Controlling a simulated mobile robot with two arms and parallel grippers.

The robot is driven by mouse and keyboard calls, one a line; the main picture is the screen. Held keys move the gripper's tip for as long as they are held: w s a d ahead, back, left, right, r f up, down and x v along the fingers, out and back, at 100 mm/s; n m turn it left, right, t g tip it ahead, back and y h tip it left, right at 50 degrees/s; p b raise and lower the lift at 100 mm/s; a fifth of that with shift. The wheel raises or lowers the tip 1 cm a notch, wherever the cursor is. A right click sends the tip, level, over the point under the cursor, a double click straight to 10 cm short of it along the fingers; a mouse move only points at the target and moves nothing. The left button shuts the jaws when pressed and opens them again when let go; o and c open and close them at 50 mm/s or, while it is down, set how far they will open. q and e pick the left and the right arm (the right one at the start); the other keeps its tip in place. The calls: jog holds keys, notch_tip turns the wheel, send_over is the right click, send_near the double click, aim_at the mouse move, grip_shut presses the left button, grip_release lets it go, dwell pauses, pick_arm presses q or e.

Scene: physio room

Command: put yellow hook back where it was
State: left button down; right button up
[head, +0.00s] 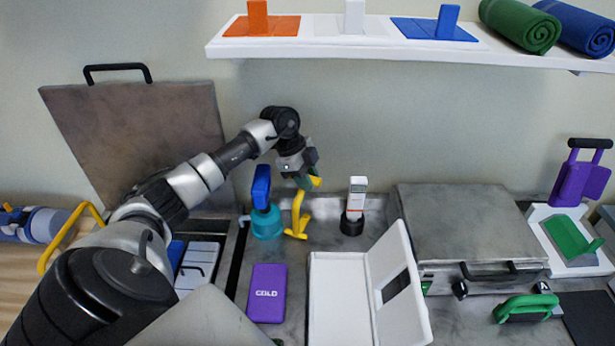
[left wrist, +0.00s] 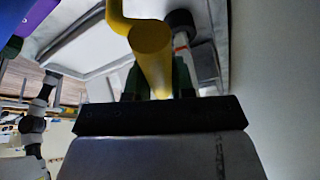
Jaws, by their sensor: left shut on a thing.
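The yellow hook (head: 298,217) is upright at the back of the grey counter, between a teal-and-blue object and a white thermometer-like stick. My left gripper (head: 309,181) is shut on its upper end, coming from above. The hook's lower end is at or very near the counter top; I cannot tell whether it touches. In the left wrist view the yellow hook (left wrist: 151,60) runs up from between the green fingers (left wrist: 150,84). My right gripper is in neither view.
Close by stand the teal base with a blue handle (head: 265,215) and the white stick in a black holder (head: 355,205). A purple COLD pack (head: 267,293) and an open white case (head: 340,300) lie in front. A white shelf (head: 330,45) hangs above.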

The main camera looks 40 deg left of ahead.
pick_arm(q)
jog(key=c, duration=1)
grip_release()
jog(key=shift+o, duration=0.2)
jog(key=b+v, duration=0.2)
jog(key=v, duration=1)
